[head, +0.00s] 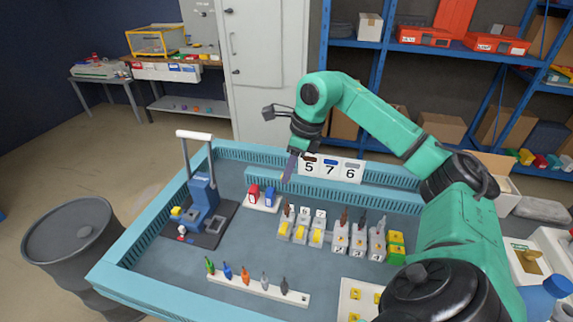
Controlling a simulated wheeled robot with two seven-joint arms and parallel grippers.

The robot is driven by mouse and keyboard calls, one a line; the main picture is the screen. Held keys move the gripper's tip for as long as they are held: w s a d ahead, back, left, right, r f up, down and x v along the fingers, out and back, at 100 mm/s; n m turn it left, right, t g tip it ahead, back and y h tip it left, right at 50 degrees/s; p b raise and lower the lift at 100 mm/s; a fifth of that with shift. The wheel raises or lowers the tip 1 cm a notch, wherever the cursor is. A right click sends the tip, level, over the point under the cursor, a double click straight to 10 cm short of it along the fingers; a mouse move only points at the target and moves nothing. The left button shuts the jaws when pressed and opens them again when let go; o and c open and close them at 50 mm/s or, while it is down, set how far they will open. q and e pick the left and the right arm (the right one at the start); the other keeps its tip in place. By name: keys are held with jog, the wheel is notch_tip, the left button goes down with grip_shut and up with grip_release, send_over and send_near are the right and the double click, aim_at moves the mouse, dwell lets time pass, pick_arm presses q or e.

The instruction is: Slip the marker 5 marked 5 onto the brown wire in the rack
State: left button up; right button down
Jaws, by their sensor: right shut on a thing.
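My right gripper (289,170) reaches in from the right and points down, above the middle of the bench. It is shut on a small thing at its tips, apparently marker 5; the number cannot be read. Below it stand several small grey blocks with yellow parts (301,237); two have white tags on top. To their right is a rack of grey holders (358,241) with upright wires. The leftmost is the brown wire (343,218). The gripper is above and left of it, apart from it. My left gripper is not in view.
Signs 5, 7 and 6 (331,168) stand behind. A blue press (202,200) with a raised white handle is at left. Red and blue items (262,196) stand near the gripper. A white strip (259,290) with several coloured pieces lies in front. The bench has a raised rim (122,245).

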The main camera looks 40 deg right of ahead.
jog(key=shift+s+f+b, duration=0.15)
jog(key=shift+f+b, duration=0.15)
jog(key=shift+f, duration=0.05)
notch_tip(320, 180, down, 4)
jog(key=b, duration=0.4)
jog(key=shift+f, duration=0.35)
jog(key=shift+r, duration=0.2)
jog(key=shift+s, duration=0.1)
jog(key=shift+f, duration=0.4)
jog(key=shift+f+b, duration=1.25)
jog(key=shift+f, duration=0.1)
